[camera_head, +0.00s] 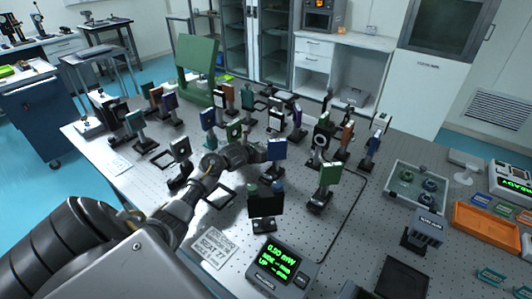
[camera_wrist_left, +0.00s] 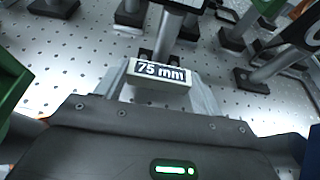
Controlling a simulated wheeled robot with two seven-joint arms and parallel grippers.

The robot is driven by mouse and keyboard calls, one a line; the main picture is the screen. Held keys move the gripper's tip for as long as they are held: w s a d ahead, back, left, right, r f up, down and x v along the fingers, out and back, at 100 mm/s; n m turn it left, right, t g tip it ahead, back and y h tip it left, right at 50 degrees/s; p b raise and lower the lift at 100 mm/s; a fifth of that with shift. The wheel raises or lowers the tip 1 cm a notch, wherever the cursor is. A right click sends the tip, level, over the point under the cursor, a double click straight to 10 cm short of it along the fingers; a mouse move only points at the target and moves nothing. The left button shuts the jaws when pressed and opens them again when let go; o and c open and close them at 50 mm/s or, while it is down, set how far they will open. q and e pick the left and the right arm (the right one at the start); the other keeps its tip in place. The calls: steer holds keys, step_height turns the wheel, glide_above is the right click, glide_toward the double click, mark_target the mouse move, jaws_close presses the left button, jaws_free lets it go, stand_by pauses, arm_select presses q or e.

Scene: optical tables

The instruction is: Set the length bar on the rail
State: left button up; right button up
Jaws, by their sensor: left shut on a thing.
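The length bar (camera_wrist_left: 160,76), a small pale block marked "75 mm", shows in the left wrist view between the fingers of my left gripper (camera_wrist_left: 160,88). The gripper is shut on it and holds it over the perforated table top, close to a grey post. In the head view my left gripper (camera_head: 258,153) reaches in among the optic mounts at the middle of the table. I cannot make out the bar there. I cannot pick out the rail for certain in either view. My right gripper is not in view.
Several post-mounted optics crowd the table (camera_head: 120,186), including a blue plate (camera_head: 276,150) by my gripper and a green one (camera_head: 329,174). A "SEAT 27" card (camera_head: 215,246), a meter (camera_head: 283,268) and an orange tray (camera_head: 492,235) lie nearer the front.

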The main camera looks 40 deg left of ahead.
arm_select(q)
steer(key=shift+f, duration=1.25)
steer(key=o, duration=0.8)
steer(key=shift+r, duration=0.1)
steer(key=shift+r, duration=0.25)
steer(key=shift+s, duration=0.25)
steer(key=b+v, duration=0.1)
steer(key=v, duration=0.9)
steer(key=shift+s, duration=0.25)
steer(key=shift+s+d+r, duration=0.1)
steer(key=shift+s+r, duration=0.15)
steer(key=shift+s, duration=0.2)
